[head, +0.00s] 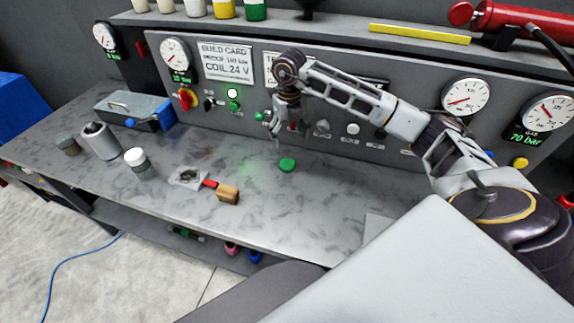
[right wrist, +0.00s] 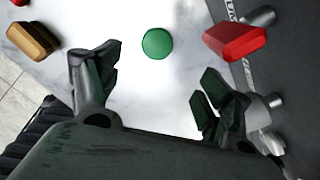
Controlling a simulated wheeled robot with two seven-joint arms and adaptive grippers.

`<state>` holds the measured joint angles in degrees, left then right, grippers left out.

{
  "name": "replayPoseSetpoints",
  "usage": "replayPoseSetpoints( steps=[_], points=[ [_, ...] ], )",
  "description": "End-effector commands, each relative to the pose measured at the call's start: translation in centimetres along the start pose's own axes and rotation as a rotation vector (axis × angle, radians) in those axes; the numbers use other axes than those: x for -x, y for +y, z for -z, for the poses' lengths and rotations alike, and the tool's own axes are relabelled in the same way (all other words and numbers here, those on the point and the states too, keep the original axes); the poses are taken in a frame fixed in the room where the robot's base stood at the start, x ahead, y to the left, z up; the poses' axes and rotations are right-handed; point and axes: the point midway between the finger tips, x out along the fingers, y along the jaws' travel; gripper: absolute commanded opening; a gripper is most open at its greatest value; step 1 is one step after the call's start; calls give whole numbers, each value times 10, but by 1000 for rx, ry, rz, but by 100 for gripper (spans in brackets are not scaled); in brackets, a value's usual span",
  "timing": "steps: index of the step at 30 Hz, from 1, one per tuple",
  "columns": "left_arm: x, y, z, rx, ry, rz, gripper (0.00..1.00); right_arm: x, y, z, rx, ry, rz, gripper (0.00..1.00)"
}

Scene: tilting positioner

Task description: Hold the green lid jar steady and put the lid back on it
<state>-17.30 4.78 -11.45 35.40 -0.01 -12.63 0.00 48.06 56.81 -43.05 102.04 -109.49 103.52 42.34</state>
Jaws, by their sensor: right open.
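A round green lid (head: 287,165) lies on the grey bench near the control panel. It also shows in the right wrist view (right wrist: 157,44), beyond and between my fingertips. My right gripper (head: 283,138) is open and empty, with its fingers pointing down above the bench just behind the lid. Its two spread fingers (right wrist: 150,75) show in the right wrist view, apart from the lid. A small pale jar (head: 136,160) stands at the left of the bench; I cannot tell whether it is the green lid's jar. My left gripper is not in view.
A wooden block with a red handle (head: 228,194) lies near the front edge. A red knob (right wrist: 235,42) is close to my right finger. The bench right of the lid looks clear.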

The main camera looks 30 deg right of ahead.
Motion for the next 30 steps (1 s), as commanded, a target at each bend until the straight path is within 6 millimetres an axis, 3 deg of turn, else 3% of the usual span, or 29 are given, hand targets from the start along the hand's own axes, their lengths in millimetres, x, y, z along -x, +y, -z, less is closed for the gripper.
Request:
replayPoseSetpoints(
  steps=[15, 30],
  points=[
    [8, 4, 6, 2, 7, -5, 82, -64, 0, 1, 0, 2, 0, 79],
    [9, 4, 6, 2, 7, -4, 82, -74, 0, 1, 1, 1, 0, 79]
  ],
)
